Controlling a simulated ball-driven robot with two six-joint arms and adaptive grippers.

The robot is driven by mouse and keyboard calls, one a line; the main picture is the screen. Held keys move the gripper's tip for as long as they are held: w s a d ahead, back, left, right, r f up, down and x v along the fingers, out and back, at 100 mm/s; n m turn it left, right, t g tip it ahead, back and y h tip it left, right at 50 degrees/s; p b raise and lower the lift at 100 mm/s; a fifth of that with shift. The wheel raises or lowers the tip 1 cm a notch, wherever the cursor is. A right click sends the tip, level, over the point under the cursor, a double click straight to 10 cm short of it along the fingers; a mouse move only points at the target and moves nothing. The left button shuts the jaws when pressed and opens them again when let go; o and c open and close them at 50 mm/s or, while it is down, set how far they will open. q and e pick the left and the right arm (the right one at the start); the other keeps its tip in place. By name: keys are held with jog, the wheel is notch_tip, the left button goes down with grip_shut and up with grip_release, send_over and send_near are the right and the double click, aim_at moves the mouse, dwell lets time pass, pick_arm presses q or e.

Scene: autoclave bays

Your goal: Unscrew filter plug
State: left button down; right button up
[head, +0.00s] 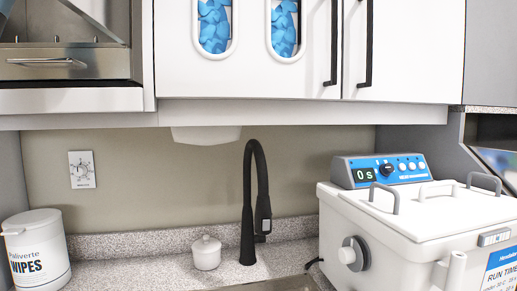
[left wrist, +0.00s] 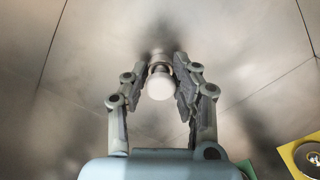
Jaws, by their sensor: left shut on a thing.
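The filter plug (left wrist: 160,86) is a pale round knob on a short stem, in the middle of the left wrist view. It stands in front of a brushed-metal surface (left wrist: 235,50). My left gripper (left wrist: 160,68) has one finger on each side of the plug and is shut on it. The far end of the plug, where it meets the metal, is dark and partly hidden, so its thread cannot be seen. Neither gripper shows in the head view.
Metal walls with seams surround the left gripper; a yellow-edged piece (left wrist: 308,158) lies at lower right. The head view shows a counter with a black faucet (head: 249,205), wipes tub (head: 37,250), small white lidded jar (head: 206,253) and white ultrasonic-type machine (head: 400,225).

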pick_arm(q)
jog(key=c, duration=1.2)
grip_release()
jog(key=shift+f, duration=0.25)
jog(key=shift+w, duration=0.15)
jog(key=shift+r, duration=0.1)
